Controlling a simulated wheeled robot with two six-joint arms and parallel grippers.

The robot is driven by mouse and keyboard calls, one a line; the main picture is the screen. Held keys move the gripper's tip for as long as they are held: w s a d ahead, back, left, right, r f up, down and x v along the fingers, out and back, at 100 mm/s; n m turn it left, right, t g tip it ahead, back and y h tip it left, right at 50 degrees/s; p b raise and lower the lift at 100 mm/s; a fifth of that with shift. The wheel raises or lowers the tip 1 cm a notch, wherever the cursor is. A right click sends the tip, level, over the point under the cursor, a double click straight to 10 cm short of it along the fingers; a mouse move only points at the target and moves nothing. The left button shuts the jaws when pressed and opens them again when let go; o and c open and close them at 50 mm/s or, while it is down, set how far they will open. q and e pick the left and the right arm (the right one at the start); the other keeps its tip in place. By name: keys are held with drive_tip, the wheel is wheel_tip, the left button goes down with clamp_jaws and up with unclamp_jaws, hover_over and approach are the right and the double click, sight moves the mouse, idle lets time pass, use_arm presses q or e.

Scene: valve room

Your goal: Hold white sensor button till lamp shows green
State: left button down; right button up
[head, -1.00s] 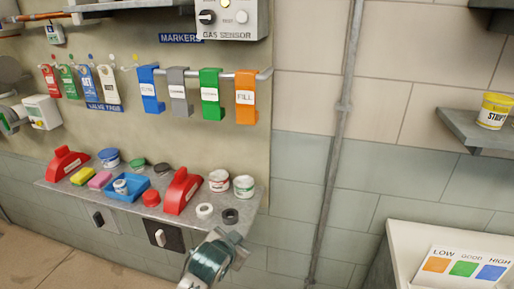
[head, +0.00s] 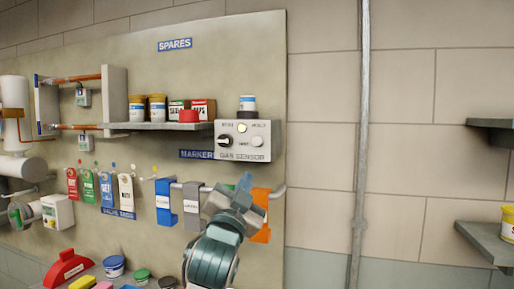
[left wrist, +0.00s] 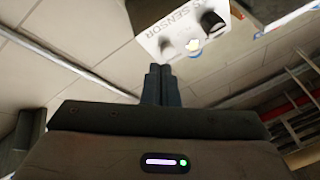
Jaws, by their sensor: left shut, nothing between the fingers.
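The gas sensor box (head: 267,153) is a pale box on the wall panel. It carries a black knob (head: 224,141), a small lamp (head: 241,128) that glows yellow, and a round white button (head: 257,141) on the right. My left gripper (head: 245,181) is shut and empty, below the box and in front of the hanging tags. In the left wrist view the box shows upside down, with the yellow lamp (left wrist: 192,46) and the knob (left wrist: 212,23); the shut fingers (left wrist: 161,70) point toward it, seemingly apart from it. My right gripper is out of view.
A blue-and-white can (head: 248,104) stands on the box. A shelf (head: 150,126) with several tins is to its left. A rail with blue, grey and orange tags (head: 261,215) runs below. A vertical pipe (head: 362,130) is at right.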

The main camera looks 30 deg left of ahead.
sight(257, 141)
use_arm(q)
drive_tip(key=s+r+t+y, duration=0.1)
drive_tip(key=s+r, duration=0.2)
drive_tip(key=r, duration=0.4)
drive_tip(key=shift+s+r+t, duration=0.15)
drive_tip(key=shift+t, duration=0.25)
drive_tip(key=shift+a, duration=0.1)
drive_tip(key=shift+w+a+b, duration=0.2)
drive_tip(key=shift+w+a, duration=0.15)
drive_tip(key=shift+w, duration=1.1)
drive_tip(key=shift+w+a+b, duration=0.15)
drive_tip(key=shift+w+a, duration=0.15)
drive_tip(key=shift+w, duration=1.15)
drive_tip(key=shift+w+a+b, duration=0.2)
drive_tip(key=shift+w+a, duration=0.15)
drive_tip(key=shift+w, duration=1.1)
drive_tip(key=shift+w+a, duration=0.1)
drive_tip(key=shift+w, duration=0.3)
drive_tip(key=shift+w+a, duration=0.1)
drive_tip(key=shift+w, duration=0.35)
drive_tip(key=shift+s, duration=0.15)
drive_tip(key=shift+s+d, duration=0.2)
drive_tip(key=shift+s, duration=0.5)
